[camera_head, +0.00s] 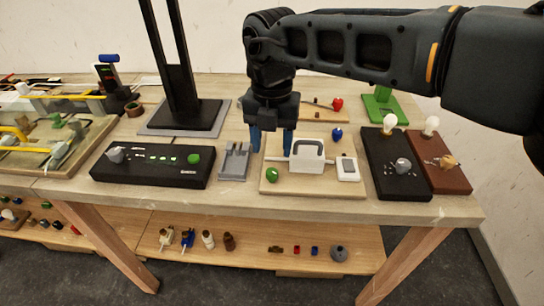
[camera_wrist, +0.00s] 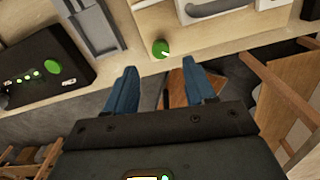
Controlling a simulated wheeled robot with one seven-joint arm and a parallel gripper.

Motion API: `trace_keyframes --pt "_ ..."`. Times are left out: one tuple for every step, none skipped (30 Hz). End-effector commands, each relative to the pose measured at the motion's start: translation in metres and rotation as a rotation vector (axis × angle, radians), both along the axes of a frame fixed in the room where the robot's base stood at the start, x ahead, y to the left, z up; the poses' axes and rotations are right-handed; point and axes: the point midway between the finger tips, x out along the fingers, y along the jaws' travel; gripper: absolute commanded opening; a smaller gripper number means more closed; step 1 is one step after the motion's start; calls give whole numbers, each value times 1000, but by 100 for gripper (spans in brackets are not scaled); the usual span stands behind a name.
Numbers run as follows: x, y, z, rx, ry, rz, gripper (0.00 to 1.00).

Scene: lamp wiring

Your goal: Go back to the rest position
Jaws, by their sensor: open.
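My gripper (camera_head: 270,139) hangs from my arm above the middle of the wooden workbench (camera_head: 240,207), its blue fingers pointing down. The fingers are apart with nothing between them. In the head view they overlap the area between a grey holder (camera_head: 235,160) and a light board (camera_head: 290,186) with a white handled block (camera_head: 307,155). In the wrist view the two blue fingertips (camera_wrist: 162,80) are spread, and a green knob (camera_wrist: 160,48) shows beyond them near the bench edge. Whether the fingers touch anything is hard to tell, but they look clear.
A black box (camera_head: 150,167) with a green button stands left. A black panel (camera_head: 395,165) and a brown panel (camera_head: 432,165) with bulbs stand right. A tall black stand (camera_head: 190,115) rises behind. A lower shelf (camera_head: 255,247) holds small parts. Small red and blue pieces lie at the back.

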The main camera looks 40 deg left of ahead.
Motion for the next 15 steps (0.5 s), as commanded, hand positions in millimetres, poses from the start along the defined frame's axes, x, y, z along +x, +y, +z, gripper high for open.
trace_keyframes --pt "0 0 4 0 -1 0 55" --pt "0 0 6 -1 0 0 55" --pt "0 -1 8 -1 0 1 55" --pt "0 -1 9 -1 0 1 55" --pt "0 -1 9 -2 1 1 55" --pt "0 -1 10 -2 1 0 55" --pt "0 -1 10 -2 1 0 55" --pt "0 -1 10 -2 1 0 55" --pt "0 -1 10 -2 1 0 55" --pt "0 -1 10 -1 2 0 55" --pt "0 -1 10 -1 2 0 55" --pt "0 0 10 -1 2 0 55" --pt "0 0 10 -1 2 0 55" --pt "0 0 10 0 1 0 55" --pt "0 0 10 0 1 0 55"
